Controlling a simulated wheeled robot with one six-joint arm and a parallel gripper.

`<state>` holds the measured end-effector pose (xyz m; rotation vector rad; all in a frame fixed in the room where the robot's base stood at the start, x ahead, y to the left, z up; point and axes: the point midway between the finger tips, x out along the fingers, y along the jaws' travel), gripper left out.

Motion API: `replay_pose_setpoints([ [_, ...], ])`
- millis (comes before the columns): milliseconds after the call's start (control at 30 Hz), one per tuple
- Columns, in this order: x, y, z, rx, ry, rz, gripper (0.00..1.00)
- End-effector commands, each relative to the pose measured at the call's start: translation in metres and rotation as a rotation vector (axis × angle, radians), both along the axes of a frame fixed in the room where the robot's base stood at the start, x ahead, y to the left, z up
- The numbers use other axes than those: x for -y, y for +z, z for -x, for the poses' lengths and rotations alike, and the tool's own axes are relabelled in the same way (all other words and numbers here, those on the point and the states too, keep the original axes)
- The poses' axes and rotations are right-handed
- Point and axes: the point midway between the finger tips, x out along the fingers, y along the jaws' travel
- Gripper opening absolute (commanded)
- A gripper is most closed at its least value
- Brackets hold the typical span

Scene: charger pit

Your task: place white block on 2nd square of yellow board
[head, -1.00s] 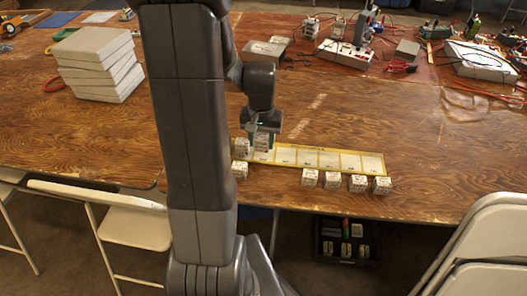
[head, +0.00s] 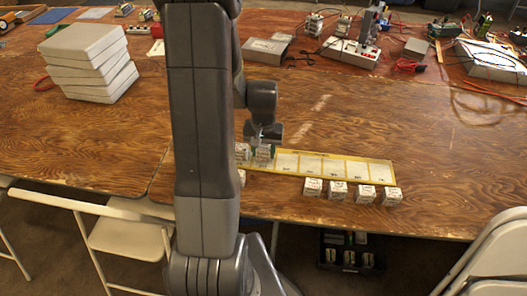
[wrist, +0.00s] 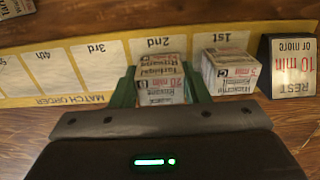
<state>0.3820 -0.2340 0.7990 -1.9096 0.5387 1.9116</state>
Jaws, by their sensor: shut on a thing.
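My gripper (wrist: 160,88) is shut on a white block (wrist: 158,80) with red and black print. In the wrist view its green fingers hold the block's two sides. The block is at the 2nd square of the yellow board (wrist: 72,101), just below the printed "2nd". I cannot tell whether its underside touches the board. The yellow board also shows in the head view (head: 393,173), lying flat near the table's front edge. Another white block (wrist: 230,72) stands on the 1st square, beside the held one and apart from it. The 3rd and 4th squares look bare.
A dark "REST" sign block (wrist: 290,67) stands past the 1st square. Several white blocks (head: 338,190) stand in a row in front of the board. Stacked pale slabs (head: 90,62) are at the back left. My arm hides part of the table.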

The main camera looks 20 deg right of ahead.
Motion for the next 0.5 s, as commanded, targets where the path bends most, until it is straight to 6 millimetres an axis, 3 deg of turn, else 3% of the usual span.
replay_pose_setpoints([
  [433,-0.0001,-0.0101,0.0001,0.000,0.000,0.000,0.19],
  [467,-0.0001,-0.0099,0.0002,0.000,0.000,0.000,0.43],
  [500,-0.0001,-0.0088,0.0001,0.001,0.000,0.001,0.51],
])
